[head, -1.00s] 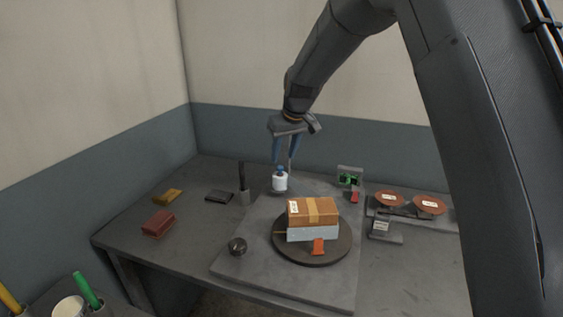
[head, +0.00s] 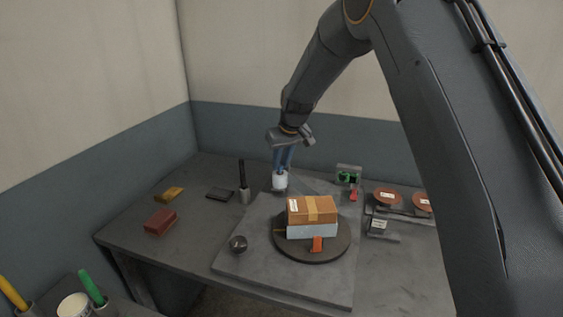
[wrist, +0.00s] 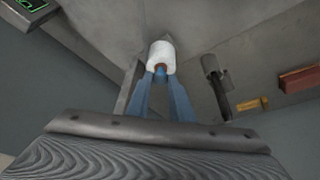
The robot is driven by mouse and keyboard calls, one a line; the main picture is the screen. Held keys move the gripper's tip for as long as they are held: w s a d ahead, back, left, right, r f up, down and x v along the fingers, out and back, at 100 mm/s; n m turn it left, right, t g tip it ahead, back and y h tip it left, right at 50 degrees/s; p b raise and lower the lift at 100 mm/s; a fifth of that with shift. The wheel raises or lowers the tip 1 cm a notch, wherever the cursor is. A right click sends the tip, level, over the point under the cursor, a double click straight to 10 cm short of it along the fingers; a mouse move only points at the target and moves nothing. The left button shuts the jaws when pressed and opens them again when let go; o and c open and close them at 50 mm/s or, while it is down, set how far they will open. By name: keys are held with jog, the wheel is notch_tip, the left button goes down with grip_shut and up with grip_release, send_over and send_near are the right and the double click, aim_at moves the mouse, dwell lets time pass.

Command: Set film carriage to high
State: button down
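The film carriage appears to be the white roll (head: 280,182) with a blue knob on top, at the back of the grey slab. It also shows in the wrist view (wrist: 161,54), with its blue knob (wrist: 160,73) between my fingertips. My gripper (head: 283,170) points down from above, with its blue fingers drawn close together on the knob. A height scale or "high" mark cannot be made out.
A dark upright post (head: 242,178) stands to the left. A green-screened device (head: 348,175) and brown discs (head: 387,196) lie to the right.

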jog(key=shift+w+r+p, duration=0.1)
jog(key=shift+r+p, duration=0.35)
jog(key=shift+r, duration=1.85)
jog(key=c, duration=1.7)
grip_release()
jog(key=shift+r, duration=0.1)
jog(key=shift+o, duration=0.6)
jog(key=b+v, duration=0.2)
jog(key=v, duration=0.5)
jog(key=shift+s+r, duration=0.25)
jog(key=shift+d, duration=0.1)
